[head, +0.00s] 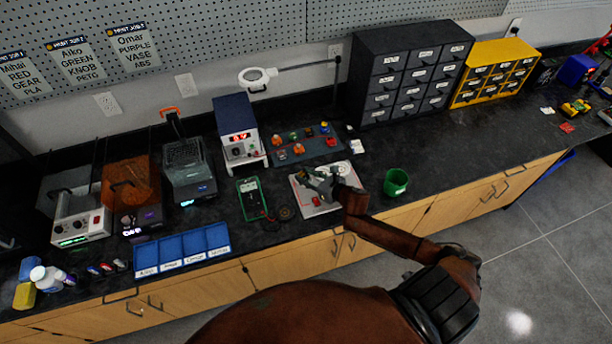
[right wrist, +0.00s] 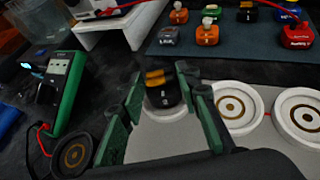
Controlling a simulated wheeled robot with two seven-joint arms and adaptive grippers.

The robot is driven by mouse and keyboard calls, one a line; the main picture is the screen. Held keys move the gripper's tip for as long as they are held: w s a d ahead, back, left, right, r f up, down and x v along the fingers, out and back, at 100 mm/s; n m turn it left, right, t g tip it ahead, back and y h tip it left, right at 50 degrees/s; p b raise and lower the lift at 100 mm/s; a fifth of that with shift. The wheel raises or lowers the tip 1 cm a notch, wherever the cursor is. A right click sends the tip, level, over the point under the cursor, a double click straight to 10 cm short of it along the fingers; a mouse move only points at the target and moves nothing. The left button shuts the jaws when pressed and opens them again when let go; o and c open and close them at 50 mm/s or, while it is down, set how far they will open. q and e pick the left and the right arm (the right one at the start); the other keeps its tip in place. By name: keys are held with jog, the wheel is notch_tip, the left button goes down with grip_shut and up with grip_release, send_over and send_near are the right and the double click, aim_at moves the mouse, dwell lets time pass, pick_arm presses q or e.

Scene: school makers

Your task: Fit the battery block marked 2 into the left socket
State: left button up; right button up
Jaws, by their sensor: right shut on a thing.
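My right gripper (head: 322,183) is over the pale board (head: 335,203) on the bench. In the right wrist view its green fingers (right wrist: 160,105) are shut on a dark battery block (right wrist: 161,98) with orange-yellow pieces on top. The mark on its face is too small to read surely. The gripper covers part of the board. My left gripper is not in view.
A mat (head: 290,150) behind the board holds several coloured blocks. A green multimeter (head: 252,199) and a dark round pad (right wrist: 75,155) are left of the board. A green cup (head: 396,183) stands to its right. A power supply (head: 240,143) stands behind left.

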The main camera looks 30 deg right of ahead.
jog(key=shift+f+b, duration=0.4)
jog(key=shift+f, duration=0.15)
jog(key=o, duration=0.9)
jog(key=shift+p+v, duration=1.55)
jog(key=shift+v, duration=1.3)
jog(key=shift+p+v, duration=1.05)
jog(key=shift+v, duration=1.65)
